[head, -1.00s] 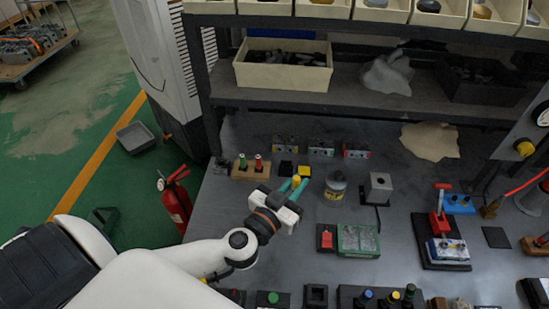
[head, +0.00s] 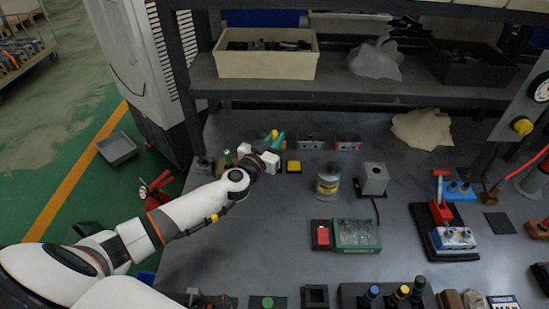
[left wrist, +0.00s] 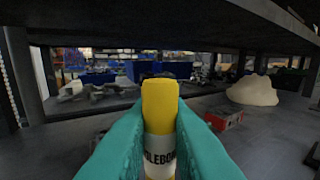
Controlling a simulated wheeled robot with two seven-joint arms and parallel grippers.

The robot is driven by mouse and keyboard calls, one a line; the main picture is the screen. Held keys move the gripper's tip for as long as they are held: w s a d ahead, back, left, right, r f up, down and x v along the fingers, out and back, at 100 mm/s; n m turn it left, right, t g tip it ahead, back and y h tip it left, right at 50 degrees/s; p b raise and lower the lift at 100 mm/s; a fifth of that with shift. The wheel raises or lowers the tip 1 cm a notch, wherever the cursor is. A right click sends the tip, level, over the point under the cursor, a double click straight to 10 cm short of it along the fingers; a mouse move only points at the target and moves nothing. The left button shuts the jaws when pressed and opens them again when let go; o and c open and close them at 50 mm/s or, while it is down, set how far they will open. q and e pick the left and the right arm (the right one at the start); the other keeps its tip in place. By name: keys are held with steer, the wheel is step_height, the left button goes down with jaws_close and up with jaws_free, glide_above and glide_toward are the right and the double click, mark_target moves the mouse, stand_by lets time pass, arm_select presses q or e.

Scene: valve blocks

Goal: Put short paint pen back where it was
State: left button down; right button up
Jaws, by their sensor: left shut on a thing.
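My left gripper (head: 276,137) is at the back left of the bench, with its teal fingers shut on the short paint pen (left wrist: 158,105). The pen has a yellow top and a pale label with dark letters, and it stands about upright between the fingers in the left wrist view. In the head view only its yellow end (head: 273,134) shows. A green-topped pen (head: 228,158) stands just left of the gripper; the wooden holder under it is mostly hidden by my gripper and arm. My right gripper is not in view.
A yellow block (head: 294,166) sits right of the gripper. Valve blocks (head: 347,143) stand behind it, under the shelf (head: 360,88). A grey tin (head: 327,183) and a green box (head: 357,234) stand farther right. The bench's middle left is fairly clear.

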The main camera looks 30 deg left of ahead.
arm_select(q)
step_height(320, 180, down, 4)
steer(key=b, duration=0.2)
steer(key=shift+f+b, duration=0.2)
steer(key=shift+b, duration=0.15)
steer(key=shift+r, duration=0.15)
steer(key=shift+f, duration=0.2)
steer(key=c, duration=1.4)
jaws_free()
